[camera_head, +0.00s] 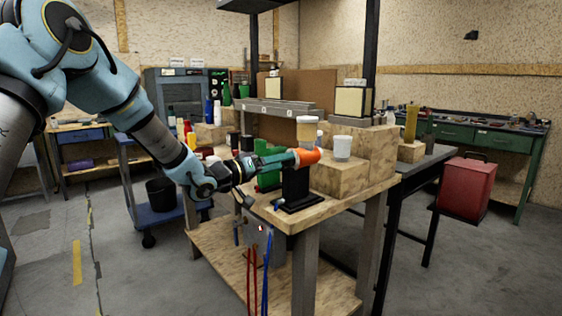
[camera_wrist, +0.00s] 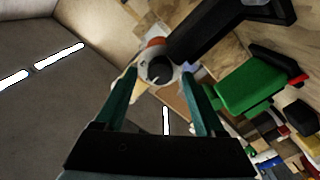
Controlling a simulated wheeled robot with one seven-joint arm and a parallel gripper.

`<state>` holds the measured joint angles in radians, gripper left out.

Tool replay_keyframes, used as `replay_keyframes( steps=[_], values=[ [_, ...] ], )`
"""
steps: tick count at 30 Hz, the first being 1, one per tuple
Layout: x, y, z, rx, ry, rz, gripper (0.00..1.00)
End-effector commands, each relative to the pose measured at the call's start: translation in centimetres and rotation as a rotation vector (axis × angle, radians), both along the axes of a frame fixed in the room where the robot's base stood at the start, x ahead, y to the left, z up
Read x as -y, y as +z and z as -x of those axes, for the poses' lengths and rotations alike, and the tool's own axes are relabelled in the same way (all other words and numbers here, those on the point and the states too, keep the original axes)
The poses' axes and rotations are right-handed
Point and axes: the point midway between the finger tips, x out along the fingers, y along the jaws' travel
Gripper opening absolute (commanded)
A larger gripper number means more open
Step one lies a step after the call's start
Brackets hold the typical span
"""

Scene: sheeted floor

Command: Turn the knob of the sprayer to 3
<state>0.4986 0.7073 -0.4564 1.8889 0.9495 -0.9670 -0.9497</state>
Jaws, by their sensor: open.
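The sprayer (camera_head: 308,157) has an orange body and a pale cup (camera_head: 307,131) on top, and it sits on a black stand (camera_head: 296,185) at the bench corner. In the wrist view the sprayer's pale rear end with a dark round knob (camera_wrist: 160,69) lies ahead, between and just beyond the fingertips. My gripper (camera_head: 288,159) has green fingers and reaches the sprayer from the left; it also shows in the wrist view (camera_wrist: 158,80). Its fingers are apart, on either side of the knob; contact cannot be told. No dial marks are readable.
The wooden bench (camera_head: 310,215) holds a white cup (camera_head: 342,147) on a wood block right of the sprayer. A box with red and blue hoses (camera_head: 258,241) hangs below the bench edge. Floor at left is open.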

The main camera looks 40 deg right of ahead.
Motion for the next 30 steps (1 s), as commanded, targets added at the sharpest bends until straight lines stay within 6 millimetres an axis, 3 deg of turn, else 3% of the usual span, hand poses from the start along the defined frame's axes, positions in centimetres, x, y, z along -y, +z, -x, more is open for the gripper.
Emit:
replay_keyframes(
  steps=[12,30],
  values=[
    [0.88,-0.06,0.04,0.000,0.001,-0.001,0.71],
    [0.85,-0.04,0.04,0.000,0.001,-0.001,0.04]
  ],
)
